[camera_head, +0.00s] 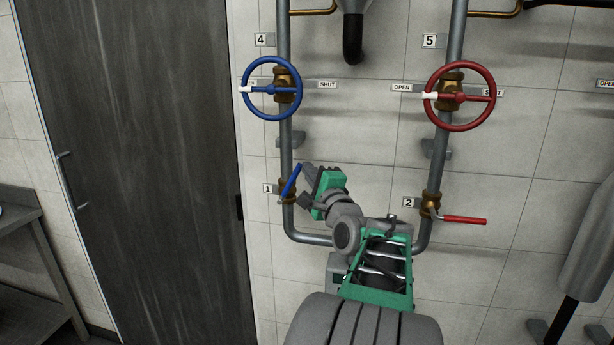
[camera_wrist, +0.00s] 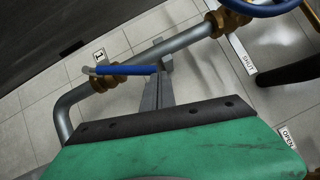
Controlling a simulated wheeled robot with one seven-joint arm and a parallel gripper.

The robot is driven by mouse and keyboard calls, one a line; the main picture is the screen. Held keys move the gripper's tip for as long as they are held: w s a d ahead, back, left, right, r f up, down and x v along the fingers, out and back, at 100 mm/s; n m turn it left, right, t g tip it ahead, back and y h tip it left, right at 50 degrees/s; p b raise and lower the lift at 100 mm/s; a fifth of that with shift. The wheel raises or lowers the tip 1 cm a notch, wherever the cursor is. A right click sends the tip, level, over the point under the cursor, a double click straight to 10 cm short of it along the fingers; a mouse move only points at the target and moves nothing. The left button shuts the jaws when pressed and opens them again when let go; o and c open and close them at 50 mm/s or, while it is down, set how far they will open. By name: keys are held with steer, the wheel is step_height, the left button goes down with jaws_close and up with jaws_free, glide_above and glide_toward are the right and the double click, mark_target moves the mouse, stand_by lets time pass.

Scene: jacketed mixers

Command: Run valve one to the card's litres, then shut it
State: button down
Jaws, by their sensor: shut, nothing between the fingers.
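Valve one has a blue lever (camera_head: 291,182) on a brass body (camera_head: 287,191), beside the "1" plate (camera_head: 268,188) on the left pipe. The lever is tilted, its upper end leaning right. In the wrist view the blue lever (camera_wrist: 125,70) lies at an angle to the pipe. My gripper (camera_head: 304,199) is just right of the valve. In the wrist view my shut, empty fingers (camera_wrist: 161,74) reach the lever's free end; I cannot tell whether they touch it. I see no card and no litre reading in either view.
Valve 2 (camera_head: 430,205) has a red lever pointing right. Above are a blue handwheel (camera_head: 272,88) at plate 4 and a red handwheel (camera_head: 459,96) at plate 5. A dark door (camera_head: 130,170) and a metal table (camera_head: 35,260) stand left.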

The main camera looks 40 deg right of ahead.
mark_target(299, 163)
steer(key=shift+w+a+r+n+g+p, duration=0.6)
steer(key=shift+w+a+r+n+p, duration=0.15)
steer(key=shift+w+r+n, duration=0.35)
steer(key=shift+w+a+n+g+y, duration=0.3)
steer(key=shift+w+n+g+y, duration=0.1)
steer(key=shift+w+n, duration=0.1)
